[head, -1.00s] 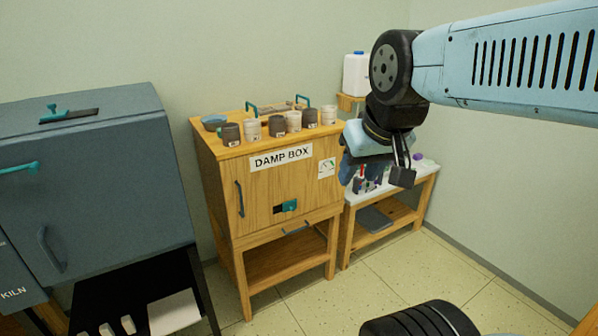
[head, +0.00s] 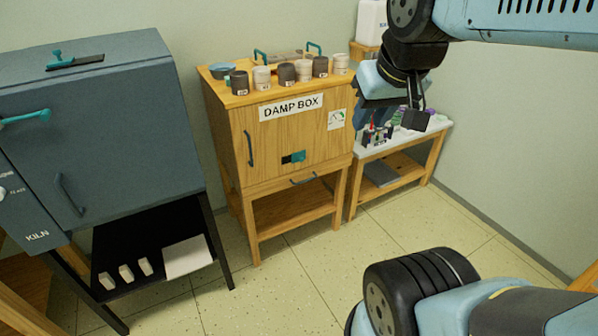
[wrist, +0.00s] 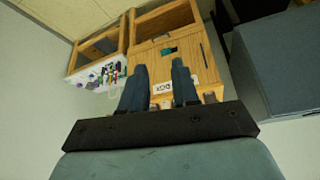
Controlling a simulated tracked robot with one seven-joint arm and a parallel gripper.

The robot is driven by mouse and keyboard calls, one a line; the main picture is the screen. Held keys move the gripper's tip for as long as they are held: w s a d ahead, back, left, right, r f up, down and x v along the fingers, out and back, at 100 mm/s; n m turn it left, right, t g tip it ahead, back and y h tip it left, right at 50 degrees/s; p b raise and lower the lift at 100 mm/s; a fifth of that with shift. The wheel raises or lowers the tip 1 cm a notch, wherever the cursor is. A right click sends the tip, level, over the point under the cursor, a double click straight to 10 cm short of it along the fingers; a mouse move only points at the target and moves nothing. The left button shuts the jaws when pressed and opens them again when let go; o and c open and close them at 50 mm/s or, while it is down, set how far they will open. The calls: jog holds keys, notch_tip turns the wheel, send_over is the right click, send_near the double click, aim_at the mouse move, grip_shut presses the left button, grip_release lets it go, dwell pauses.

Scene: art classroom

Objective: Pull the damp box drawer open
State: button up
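The damp box (head: 315,140) is a wooden cabinet on legs with a "DAMP BOX" sign, a dark upright door handle (head: 250,148) and a teal latch (head: 293,157). Below the door is a narrow drawer front with a grey bar handle (head: 303,178); it looks shut. My gripper (head: 362,125) hangs in front of the cabinet's right side in the head view, apart from the handle. In the wrist view its two fingers (wrist: 160,68) are spread with nothing between them, and the damp box (wrist: 190,60) appears upside down beyond them.
Several cups (head: 286,73) and a blue bowl (head: 221,71) stand on the damp box. A grey kiln (head: 110,130) is at left, above a black shelf with small white blocks. A low table (head: 435,128) with bottles stands at right. The floor in front (head: 310,250) is clear.

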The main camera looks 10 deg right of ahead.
jog(key=w+d+f+n+t, duration=0.1)
jog(key=w+n, duration=0.1)
jog(key=w, duration=0.5)
jog(key=w+d+f+n, duration=0.1)
jog(key=w, duration=0.7)
jog(key=w+d+f+n+t, duration=0.2)
jog(key=w+d+f+n, duration=0.15)
jog(key=w+f, duration=0.7)
jog(key=w+d+f+n+t, duration=0.2)
jog(key=w+f+n, duration=0.25)
jog(key=w, duration=1.05)
jog(key=w+f+n+t, duration=0.1)
jog(key=w+f+n, duration=0.3)
jog(key=f, duration=0.7)
jog(key=n+t+y, duration=0.2)
jog(key=n+y, duration=0.1)
jog(key=n, duration=0.1)
send_near(306, 181)
notch_tip(306, 181, up, 8)
jog(key=w+d, duration=0.1)
jog(key=d, duration=0.1)
jog(key=s+f+n+t+y, duration=0.15)
jog(key=s+f, duration=0.25)
jog(key=f, duration=0.5)
jog(key=shift+n+h, duration=0.25)
jog(key=x, duration=1.3)
jog(key=shift+w+a+f, duration=0.2)
jog(key=shift+a, duration=0.2)
grip_shut()
